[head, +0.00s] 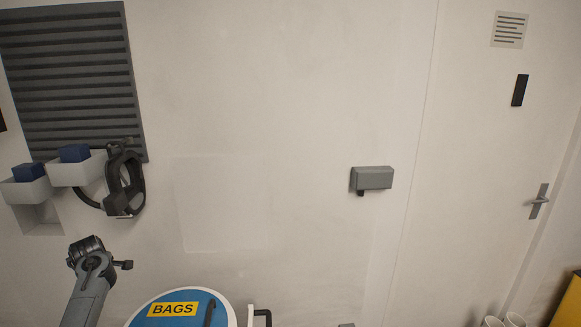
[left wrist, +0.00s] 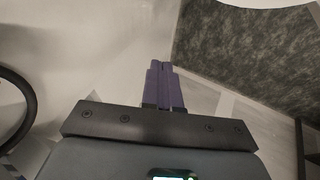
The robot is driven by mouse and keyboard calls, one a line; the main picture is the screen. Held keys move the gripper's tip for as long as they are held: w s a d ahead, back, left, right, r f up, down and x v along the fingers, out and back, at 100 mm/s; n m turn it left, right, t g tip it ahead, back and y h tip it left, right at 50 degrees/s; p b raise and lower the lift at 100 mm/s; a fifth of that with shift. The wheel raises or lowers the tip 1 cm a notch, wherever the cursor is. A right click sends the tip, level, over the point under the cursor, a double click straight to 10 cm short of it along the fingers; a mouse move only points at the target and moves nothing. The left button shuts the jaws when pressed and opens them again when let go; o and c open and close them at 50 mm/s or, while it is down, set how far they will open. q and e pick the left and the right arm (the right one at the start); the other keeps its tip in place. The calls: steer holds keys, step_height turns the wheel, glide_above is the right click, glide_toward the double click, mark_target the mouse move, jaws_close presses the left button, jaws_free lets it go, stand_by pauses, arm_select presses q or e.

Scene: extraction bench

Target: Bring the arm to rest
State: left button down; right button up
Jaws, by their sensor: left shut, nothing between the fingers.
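My left gripper (left wrist: 161,66) shows in the left wrist view, with its purple fingers shut together and nothing between them. The fingers point up in that picture, toward a pale surface. I cannot clearly pick out the left gripper in the head view. My right gripper is in neither view.
In the head view, a slatted grey panel (head: 70,75), white bins (head: 75,172) with blue blocks and a black looped item (head: 125,185) are at left. A blue lid labelled BAGS (head: 180,312) is below. A grey wall box (head: 372,178) and door handle (head: 539,202) are right.

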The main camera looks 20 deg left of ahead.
arm_select(q)
steer(key=s+d+f+m, duration=0.3)
steer(key=d+m, duration=0.3)
steer(key=d, duration=0.2)
steer(key=s+d+f+m+y, duration=0.1)
steer(key=s+d+f+m, duration=0.2)
steer(key=d+m, duration=0.3)
steer(key=s+d+f+m+t, duration=0.1)
steer(key=s+d+f+m, duration=0.2)
steer(key=d, duration=0.8)
steer(key=shift+d+f+m, duration=0.2)
steer(key=shift+f+m, duration=0.4)
steer(key=shift+m, duration=0.3)
steer(key=shift+d+f+m, duration=0.2)
steer(key=shift+f+m, duration=0.4)
steer(key=shift+m, duration=0.3)
steer(key=s+d+f+m+h, duration=0.3)
steer(key=s+d+m, duration=0.7)
steer(key=s+d, duration=1)
steer(key=w+d+n+h, duration=0.1)
steer(key=d+n+h, duration=0.3)
steer(key=d, duration=0.6)
step_height(320, 180, up, 20)
steer(key=p, duration=2)
steer(key=shift+w, duration=0.2)
